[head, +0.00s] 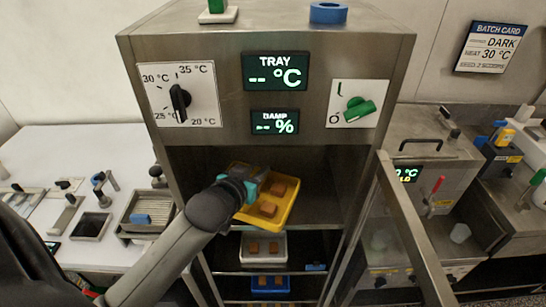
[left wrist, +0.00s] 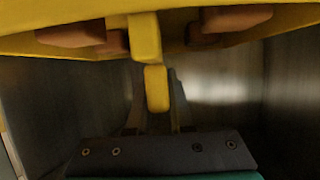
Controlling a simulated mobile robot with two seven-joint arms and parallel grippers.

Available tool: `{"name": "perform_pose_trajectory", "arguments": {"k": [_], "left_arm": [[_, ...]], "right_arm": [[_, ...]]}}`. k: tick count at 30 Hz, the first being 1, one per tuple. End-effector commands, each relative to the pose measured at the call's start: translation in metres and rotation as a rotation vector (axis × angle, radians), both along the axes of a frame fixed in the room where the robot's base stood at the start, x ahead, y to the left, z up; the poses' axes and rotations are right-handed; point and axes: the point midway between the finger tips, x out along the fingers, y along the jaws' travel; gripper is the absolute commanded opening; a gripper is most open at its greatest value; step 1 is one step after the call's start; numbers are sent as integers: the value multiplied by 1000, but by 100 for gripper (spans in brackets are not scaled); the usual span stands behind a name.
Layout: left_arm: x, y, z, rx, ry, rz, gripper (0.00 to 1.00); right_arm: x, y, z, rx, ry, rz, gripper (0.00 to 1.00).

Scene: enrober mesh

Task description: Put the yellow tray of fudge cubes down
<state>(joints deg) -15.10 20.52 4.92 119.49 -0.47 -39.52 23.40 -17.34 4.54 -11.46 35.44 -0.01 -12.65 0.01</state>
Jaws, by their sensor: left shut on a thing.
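The yellow tray (head: 288,211) holds brown fudge cubes (head: 268,208) and is in the upper opening of the steel cabinet. My left gripper (head: 251,187) is shut on the tray at its back left side. The tray sits askew to the cabinet; I cannot tell whether its underside touches a shelf. In the left wrist view the tray (left wrist: 95,14) spans the top, and a yellow tab (left wrist: 146,38) hangs down in front of the gripper (left wrist: 156,100). Fudge cubes (left wrist: 235,18) show at its edge. My right gripper is out of view.
Below, a white tray (head: 286,262) and a blue tray (head: 270,291), each with cubes, sit on lower shelves. The glass door (head: 413,235) stands open at right. The cabinet front carries a temperature dial (head: 180,102) and a green knob (head: 359,109). A white bench (head: 60,150) is at left.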

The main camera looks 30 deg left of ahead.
Motion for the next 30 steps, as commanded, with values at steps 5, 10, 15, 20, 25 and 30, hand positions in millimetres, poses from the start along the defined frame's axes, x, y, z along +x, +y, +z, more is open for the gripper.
{"name": "perform_pose_trajectory", "arguments": {"k": [5, 10, 15, 20, 25, 30], "left_arm": [[36, 6, 4, 3, -7, 0, 0], [66, 10, 3, 1, -7, 0, 0], [87, 14, 3, 2, -6, 0, 0], [93, 15, -1, 1, -3, 0, 0], [93, 14, -24, -1, 0, 0, 0], [93, 14, -34, 0, -4, -1, 0]], "right_arm": [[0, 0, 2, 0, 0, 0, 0], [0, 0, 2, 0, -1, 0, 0], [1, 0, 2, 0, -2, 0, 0], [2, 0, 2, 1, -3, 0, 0], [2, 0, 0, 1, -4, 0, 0], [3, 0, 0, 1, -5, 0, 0]]}}
